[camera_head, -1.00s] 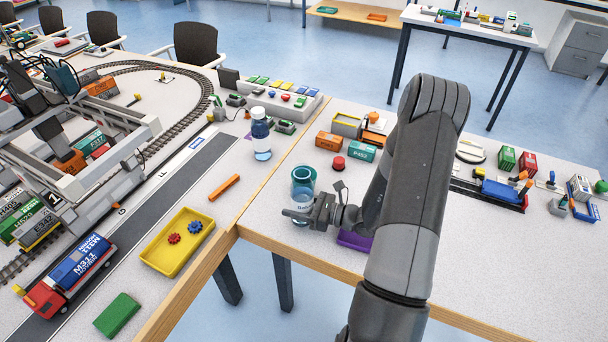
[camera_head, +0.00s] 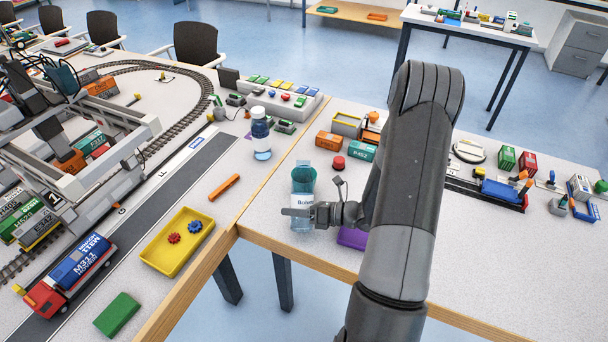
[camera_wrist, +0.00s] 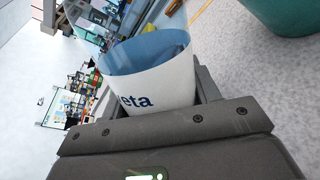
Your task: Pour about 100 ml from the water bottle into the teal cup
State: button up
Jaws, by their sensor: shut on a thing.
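My gripper (camera_head: 300,212) is shut on a clear, bluish container with a white label, the water bottle (camera_head: 302,200), near the front left corner of the right table. In the wrist view the bottle (camera_wrist: 155,85) shows the label letters "eta" between the fingers. The teal cup (camera_head: 304,176) appears directly behind or above the bottle in the head view, overlapping it. In the wrist view the teal cup (camera_wrist: 285,15) is at the upper right, close to the bottle but visibly apart.
A capped blue bottle (camera_head: 262,133) stands on the left table. A purple tray (camera_head: 352,238) is beside my gripper. A yellow tray (camera_head: 160,265) lies left. The right table's front edge is near.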

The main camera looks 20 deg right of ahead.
aim_at(295, 207)
jog(key=shift+s+a+f+m+g, duration=0.1)
jog(key=shift+s+a+m+g, duration=0.15)
jog(key=shift+s+m, duration=0.2)
jog(key=shift+s+a+f+m+g, duration=0.1)
jog(key=shift+s+m+g, duration=0.2)
jog(key=shift+m, duration=0.25)
jog(key=shift+s+a+r+m+g, duration=0.15)
jog(key=shift+s+r+m+g, duration=0.15)
jog(key=shift+r+m, duration=0.25)
jog(key=shift+s+a+r+m+g, duration=0.15)
jog(key=shift+s+r+m, duration=0.2)
jog(key=shift+m, duration=0.3)
jog(key=shift+w+d+r+m+g, duration=0.1)
jog(key=shift+w+r+m+g, duration=0.1)
jog(key=shift+r+m, duration=0.3)
jog(key=shift+w+d+r+m+g, duration=0.1)
jog(key=shift+w+r+m, duration=0.15)
jog(key=shift+r, duration=0.35)
jog(key=shift+s+r+m+g+y, duration=0.15)
jog(key=shift+r+m+g+y, duration=0.15)
jog(key=shift+m, duration=0.45)
jog(key=shift+r+p, duration=0.35)
jog(key=shift+r, duration=0.05)
dwell(0.5)
